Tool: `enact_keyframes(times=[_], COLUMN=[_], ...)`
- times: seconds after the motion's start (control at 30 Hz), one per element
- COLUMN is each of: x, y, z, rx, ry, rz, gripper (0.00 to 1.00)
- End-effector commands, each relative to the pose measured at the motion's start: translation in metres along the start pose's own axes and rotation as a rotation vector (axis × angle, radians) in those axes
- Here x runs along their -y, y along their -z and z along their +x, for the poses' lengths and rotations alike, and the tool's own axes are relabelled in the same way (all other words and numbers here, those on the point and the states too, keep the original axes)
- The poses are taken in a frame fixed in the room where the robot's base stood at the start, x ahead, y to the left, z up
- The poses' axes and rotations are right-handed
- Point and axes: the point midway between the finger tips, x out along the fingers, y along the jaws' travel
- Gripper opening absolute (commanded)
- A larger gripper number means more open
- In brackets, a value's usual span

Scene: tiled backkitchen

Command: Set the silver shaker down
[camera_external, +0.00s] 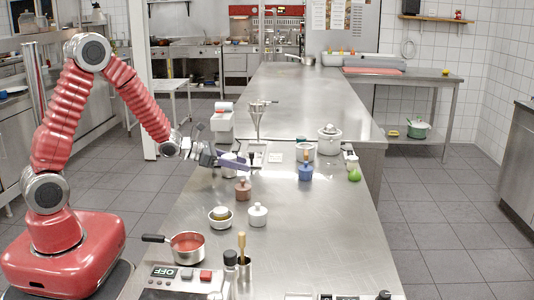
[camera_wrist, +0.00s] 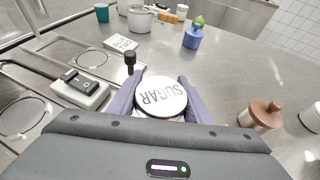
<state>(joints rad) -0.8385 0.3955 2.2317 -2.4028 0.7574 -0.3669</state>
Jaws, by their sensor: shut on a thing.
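My gripper (camera_wrist: 159,98) is shut on a round shaker (camera_wrist: 161,97), one purple-grey finger on each side of it. In the wrist view its top is a pale disc with the word SUGAR, upside down; its body is mostly hidden below. In the external view my gripper (camera_external: 229,160) is over the left part of the steel counter (camera_external: 325,230), with the pale silver body of the shaker (camera_external: 229,170) between the fingers. The shaker looks upright. I cannot tell whether its base touches the counter.
A copper-lidded jar (camera_external: 243,189) stands close in front, with a white jar (camera_external: 257,215) and a bowl (camera_external: 220,217) nearer the camera. A funnel stand (camera_external: 257,121) rises behind.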

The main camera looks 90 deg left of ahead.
Motion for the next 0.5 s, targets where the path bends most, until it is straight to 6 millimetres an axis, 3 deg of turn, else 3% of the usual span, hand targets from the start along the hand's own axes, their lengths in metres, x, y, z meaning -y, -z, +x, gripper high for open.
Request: enact_keyframes(times=[0.27,0.3,0.5], x=[0.0,0.0,0.0], y=[0.0013,0.0021,0.0017], z=[0.0006,0.0008,0.0007], rx=[0.0,0.0,0.0], ry=[0.0,0.0,0.0], rz=[-0.001,-0.001,-0.001], gripper=[0.18,0.45,0.59])
